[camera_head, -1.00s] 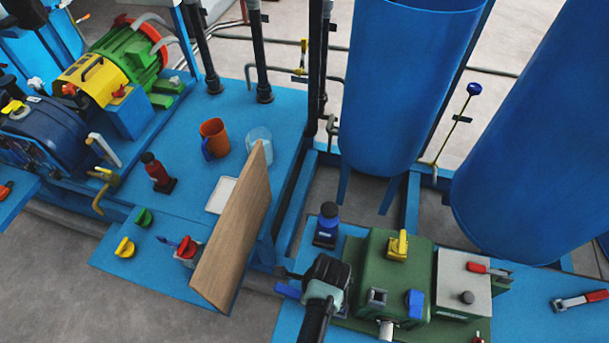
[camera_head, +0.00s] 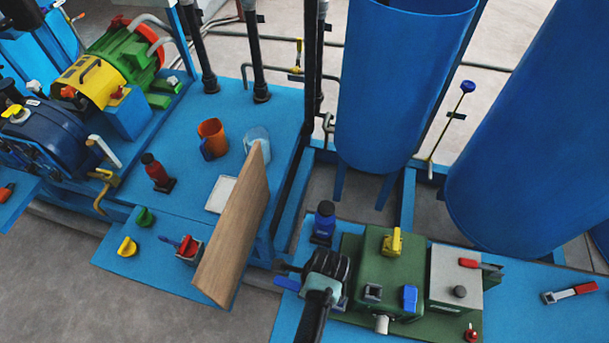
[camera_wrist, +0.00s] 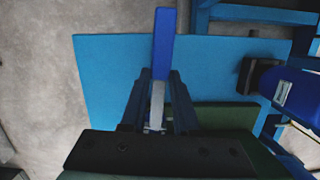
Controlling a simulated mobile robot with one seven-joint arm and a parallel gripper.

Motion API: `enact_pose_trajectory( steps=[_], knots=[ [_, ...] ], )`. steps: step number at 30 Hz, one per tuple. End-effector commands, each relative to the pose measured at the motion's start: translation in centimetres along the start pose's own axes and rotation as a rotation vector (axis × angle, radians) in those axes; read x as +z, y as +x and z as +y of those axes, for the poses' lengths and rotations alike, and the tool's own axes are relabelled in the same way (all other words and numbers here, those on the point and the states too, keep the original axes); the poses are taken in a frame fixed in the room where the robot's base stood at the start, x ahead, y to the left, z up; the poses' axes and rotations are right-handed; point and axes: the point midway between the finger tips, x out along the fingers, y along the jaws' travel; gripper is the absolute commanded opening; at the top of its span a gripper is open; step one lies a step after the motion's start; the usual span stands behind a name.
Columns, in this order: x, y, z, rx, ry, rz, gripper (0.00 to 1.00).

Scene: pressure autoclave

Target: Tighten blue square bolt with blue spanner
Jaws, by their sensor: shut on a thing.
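In the wrist view my gripper (camera_wrist: 160,105) is shut on the blue spanner (camera_wrist: 163,45). Its blue handle points away from the palm and its silver shank runs between the fingers; the far end near the palm is hard to make out. In the head view my gripper (camera_head: 286,272) is at the left end of the green block, with the blue handle (camera_head: 287,284) sticking out to the left. A blue square piece (camera_head: 410,298), apparently the blue square bolt, is on the green block's front right part. The spanner is apart from it, to its left.
A dark blue bottle (camera_head: 325,222) stands behind my gripper. A wooden board (camera_head: 232,228) rises to the left. A grey box (camera_head: 455,278) with a red-handled lever adjoins on the right.

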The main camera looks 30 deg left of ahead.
Motion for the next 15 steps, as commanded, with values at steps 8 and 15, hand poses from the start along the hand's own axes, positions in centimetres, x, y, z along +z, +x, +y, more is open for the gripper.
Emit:
enact_pose_trajectory(
  steps=[8,15],
  knots=[
    [0.3,-1.3,0.0,0.0,0.0,-0.002,0.0],
    [0.5,-2.2,0.0,0.001,-0.001,-0.002,0.0]
  ],
)
